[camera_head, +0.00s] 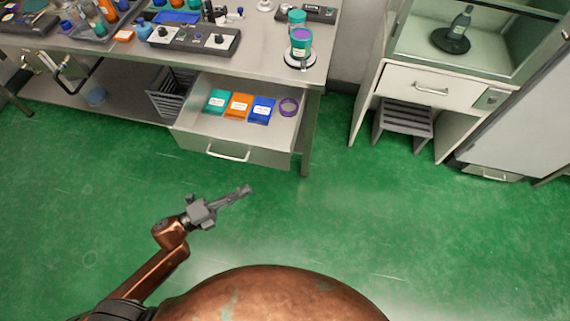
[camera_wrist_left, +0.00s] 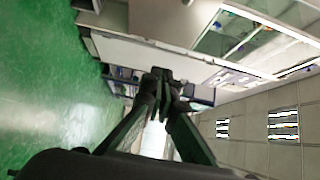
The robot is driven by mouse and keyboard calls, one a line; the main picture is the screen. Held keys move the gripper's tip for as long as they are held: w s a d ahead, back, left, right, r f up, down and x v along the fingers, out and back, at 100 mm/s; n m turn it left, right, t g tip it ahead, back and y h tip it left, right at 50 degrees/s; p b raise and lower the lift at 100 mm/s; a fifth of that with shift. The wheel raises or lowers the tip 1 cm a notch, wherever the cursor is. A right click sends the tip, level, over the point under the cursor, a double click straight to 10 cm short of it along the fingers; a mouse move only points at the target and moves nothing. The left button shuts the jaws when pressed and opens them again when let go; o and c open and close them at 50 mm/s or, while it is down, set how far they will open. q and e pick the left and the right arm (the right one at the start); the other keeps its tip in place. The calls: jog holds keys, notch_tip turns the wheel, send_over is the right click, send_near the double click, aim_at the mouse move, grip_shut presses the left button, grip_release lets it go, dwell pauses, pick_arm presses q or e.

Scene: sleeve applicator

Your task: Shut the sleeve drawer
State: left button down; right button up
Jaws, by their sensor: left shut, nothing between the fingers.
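The sleeve drawer (camera_head: 185,141) is pulled out under the right end of the steel table. Its front bears a pale bar handle (camera_head: 228,154). My left gripper (camera_head: 246,190) is shut and empty, over the green floor in front of the drawer, apart from the handle. In the left wrist view the gripper (camera_wrist_left: 158,75) also shows with its fingertips together. My right gripper is out of view.
The steel table (camera_head: 268,62) holds trays, bottles, a control panel and a teal cup (camera_head: 301,42) on a round base. A grey crate (camera_head: 168,95) stands left of the drawer. A cabinet (camera_head: 398,80) with a step stool (camera_head: 404,120) is at the right. The floor before the drawer is clear.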

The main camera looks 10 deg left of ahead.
aim_at(282, 160)
pick_arm(q)
jog(key=b+x, duration=0.1)
jog(key=x, duration=0.2)
jog(key=w+a+b+x, duration=0.1)
jog(key=x, duration=0.3)
jog(key=b+x, duration=0.1)
jog(key=x, duration=0.3)
jog(key=shift+w+a+f+b, duration=0.2)
jog(key=shift+w+b, duration=0.1)
jog(key=shift+w, duration=0.2)
jog(key=shift+w+r, duration=0.15)
jog(key=shift+w, duration=0.25)
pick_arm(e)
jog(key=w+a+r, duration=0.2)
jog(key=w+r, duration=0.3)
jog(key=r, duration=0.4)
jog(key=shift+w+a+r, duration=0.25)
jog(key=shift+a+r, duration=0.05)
pick_arm(q)
jog(key=shift+w, duration=0.1)
